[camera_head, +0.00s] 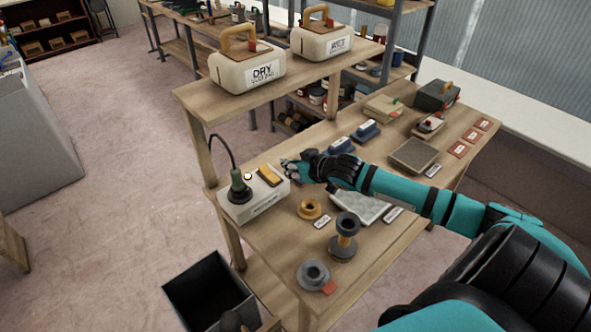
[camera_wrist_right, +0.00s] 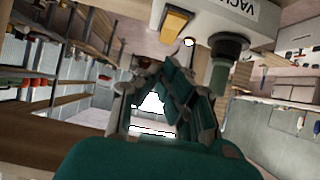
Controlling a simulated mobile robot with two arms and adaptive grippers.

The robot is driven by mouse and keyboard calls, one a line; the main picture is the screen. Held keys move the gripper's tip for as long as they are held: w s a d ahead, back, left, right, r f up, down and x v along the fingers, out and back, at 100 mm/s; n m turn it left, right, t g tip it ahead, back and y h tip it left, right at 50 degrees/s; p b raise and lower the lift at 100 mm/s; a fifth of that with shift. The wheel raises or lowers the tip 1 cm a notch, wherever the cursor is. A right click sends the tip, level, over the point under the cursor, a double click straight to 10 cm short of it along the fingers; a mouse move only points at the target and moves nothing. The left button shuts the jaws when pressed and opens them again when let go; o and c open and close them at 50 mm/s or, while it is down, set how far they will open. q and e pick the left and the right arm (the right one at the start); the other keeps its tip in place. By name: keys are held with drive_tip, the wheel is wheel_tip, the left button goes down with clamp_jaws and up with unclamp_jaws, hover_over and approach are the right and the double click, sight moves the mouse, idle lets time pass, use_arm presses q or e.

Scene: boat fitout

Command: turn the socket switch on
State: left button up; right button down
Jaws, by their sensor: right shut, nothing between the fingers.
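The socket box (camera_head: 262,207) is a white box with a printed label at the left corner of the workbench. Its yellow switch (camera_head: 269,176) is on top, with a small pale round light (camera_head: 247,176) beside it. A dark green plug (camera_head: 238,188) with a black cable stands upright in the box. My right gripper (camera_head: 288,168) is shut and empty, just right of the yellow switch, apparently apart from it. In the right wrist view the yellow switch (camera_wrist_right: 174,22) is above the right gripper (camera_wrist_right: 162,78), and the plug (camera_wrist_right: 220,70) is to the right. My left gripper is not in view.
A raised shelf (camera_head: 310,77) behind the box carries two cream canisters labelled DRY (camera_head: 250,72) and WET (camera_head: 325,42). Spools (camera_head: 343,240), a ring (camera_head: 310,208) and a grey pad (camera_head: 362,207) lie on the bench. A dark open bin (camera_head: 210,290) stands below left.

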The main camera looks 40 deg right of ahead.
drive_tip(key=shift+s+d+r, duration=0.1)
drive_tip(key=shift+s+r, duration=0.15)
drive_tip(key=shift+s, duration=0.75)
